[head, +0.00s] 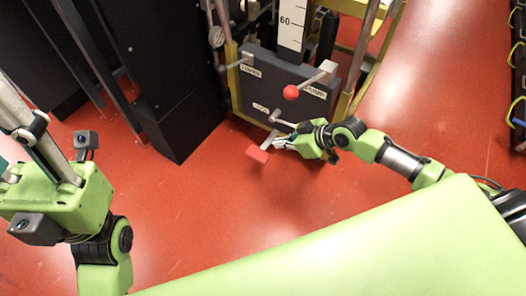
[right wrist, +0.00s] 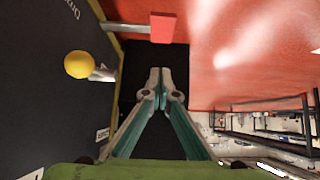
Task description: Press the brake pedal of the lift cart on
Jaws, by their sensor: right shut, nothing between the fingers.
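The lift cart's dark panel (head: 295,72) has labelled controls, and low on its front a lever ends in a red pedal pad (head: 257,153). The pad also shows at the top of the right wrist view (right wrist: 163,27). I take this pad to be the brake pedal; the label beside it is too small to read surely. My right gripper (head: 279,143) is shut and empty, just right of and close to the pad in the head view. I cannot tell whether they touch. In the right wrist view, the closed fingertips (right wrist: 160,75) point toward the pad.
A red ball knob (head: 290,92) sticks out above my right gripper. A yellow knob (right wrist: 77,64) shows in the right wrist view beside the dark panel. A black cabinet (head: 175,90) stands left of the cart. Red floor is clear in front.

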